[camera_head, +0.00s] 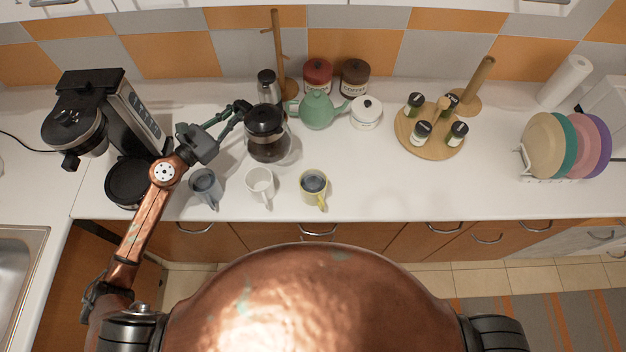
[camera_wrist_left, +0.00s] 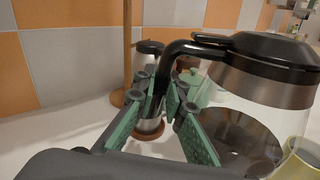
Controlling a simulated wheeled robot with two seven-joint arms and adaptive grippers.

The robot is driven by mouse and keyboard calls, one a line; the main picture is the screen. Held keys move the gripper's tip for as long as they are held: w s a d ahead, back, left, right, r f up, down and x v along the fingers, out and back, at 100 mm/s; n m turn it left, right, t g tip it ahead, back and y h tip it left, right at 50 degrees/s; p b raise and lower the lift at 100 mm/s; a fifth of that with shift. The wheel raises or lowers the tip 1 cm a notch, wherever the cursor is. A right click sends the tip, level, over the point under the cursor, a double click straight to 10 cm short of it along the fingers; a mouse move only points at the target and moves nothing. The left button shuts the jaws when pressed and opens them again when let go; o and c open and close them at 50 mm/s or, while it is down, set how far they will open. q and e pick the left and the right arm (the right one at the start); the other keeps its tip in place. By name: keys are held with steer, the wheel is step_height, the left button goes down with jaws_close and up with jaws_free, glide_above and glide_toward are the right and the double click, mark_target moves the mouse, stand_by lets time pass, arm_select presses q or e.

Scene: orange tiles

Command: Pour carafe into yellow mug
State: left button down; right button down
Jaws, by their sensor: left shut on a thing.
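The carafe (camera_head: 268,140), glass with a black lid and dark liquid low inside, is near the counter's middle left. My left gripper (camera_head: 240,110) is shut on its black handle. In the left wrist view the green fingers (camera_wrist_left: 165,105) sit around the handle, with the carafe (camera_wrist_left: 255,90) upright or nearly so. I cannot tell whether it touches the counter. The yellow mug (camera_head: 313,188) stands near the front edge, right of and in front of the carafe, with dark content inside. Part of it shows in the left wrist view (camera_wrist_left: 300,158). My right gripper is not in view.
A white mug (camera_head: 260,185) and a grey-blue mug (camera_head: 206,186) stand left of the yellow mug. A green teapot (camera_head: 318,110) and metal shaker (camera_head: 268,86) stand behind the carafe. The coffee machine (camera_head: 110,120) is at left. Counter right of the yellow mug is clear.

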mark_target(234, 101)
arm_select(q)
steer(key=shift+r, duration=0.25)
steer(key=shift+r+p, duration=2)
steer(key=shift+r, duration=0.4)
steer(key=shift+f, duration=0.1)
